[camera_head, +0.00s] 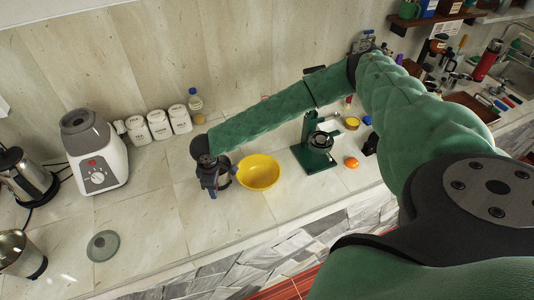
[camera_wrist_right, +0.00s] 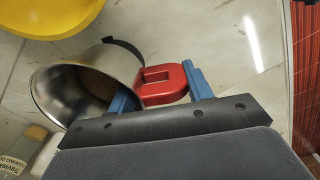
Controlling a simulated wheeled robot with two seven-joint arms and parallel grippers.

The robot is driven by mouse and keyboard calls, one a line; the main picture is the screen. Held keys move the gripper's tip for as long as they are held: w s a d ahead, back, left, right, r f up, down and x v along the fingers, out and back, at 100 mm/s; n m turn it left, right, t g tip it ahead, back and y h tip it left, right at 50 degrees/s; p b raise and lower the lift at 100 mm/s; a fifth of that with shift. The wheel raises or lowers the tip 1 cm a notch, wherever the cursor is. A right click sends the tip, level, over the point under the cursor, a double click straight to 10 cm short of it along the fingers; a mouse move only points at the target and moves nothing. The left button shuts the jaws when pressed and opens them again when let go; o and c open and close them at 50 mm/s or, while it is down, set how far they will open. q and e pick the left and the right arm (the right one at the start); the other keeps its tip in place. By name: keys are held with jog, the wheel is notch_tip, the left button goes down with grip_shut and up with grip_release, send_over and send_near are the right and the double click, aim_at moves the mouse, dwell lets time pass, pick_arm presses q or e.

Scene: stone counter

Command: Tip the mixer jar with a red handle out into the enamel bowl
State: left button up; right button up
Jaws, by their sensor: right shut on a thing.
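The mixer jar (camera_wrist_right: 85,92) is a shiny steel vessel in the right wrist view, with a red handle (camera_wrist_right: 178,80). My right gripper (camera_wrist_right: 158,82) has its blue fingers shut on this handle. I see into the open mouth of the jar; something brownish shows inside, too unclear to name. The yellow enamel bowl (camera_head: 262,170) stands on the counter just right of my right gripper (camera_head: 213,190) in the head view. Part of the bowl (camera_wrist_right: 50,12) also shows at the upper left of the wrist view. In the head view the gripper mostly hides the jar. My left gripper is out of view.
A green stand (camera_head: 316,158) and an orange fruit (camera_head: 351,162) are right of the bowl. White canisters (camera_head: 160,124), a bottle (camera_head: 196,104) and a white appliance (camera_head: 98,165) are at the left. A round lid (camera_head: 103,245) lies near the front. The counter between lid and gripper is clear.

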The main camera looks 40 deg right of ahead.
jog(key=shift+d, duration=0.15)
jog(key=shift+r, duration=0.15)
jog(key=s+d+r+t+y, duration=0.4)
jog(key=d+r+t+y, duration=0.1)
jog(key=r+y, duration=0.2)
jog(key=shift+r, duration=0.4)
dwell(0.9)
jog(key=shift+s+d+f+t+y, duration=0.15)
jog(key=shift+d+f+t+y, duration=0.15)
jog(key=shift+t+y, duration=0.4)
jog(key=shift+s+d+f+t+y, duration=0.15)
jog(key=shift+f+t+y, duration=0.2)
jog(key=shift+t+y, duration=0.35)
dwell(0.9)
jog(key=shift+f+b, duration=0.2)
jog(key=shift+b, duration=0.1)
jog(key=shift+s+d+y, duration=0.1)
jog(key=shift+d+y, duration=0.1)
jog(key=shift+y, duration=0.2)
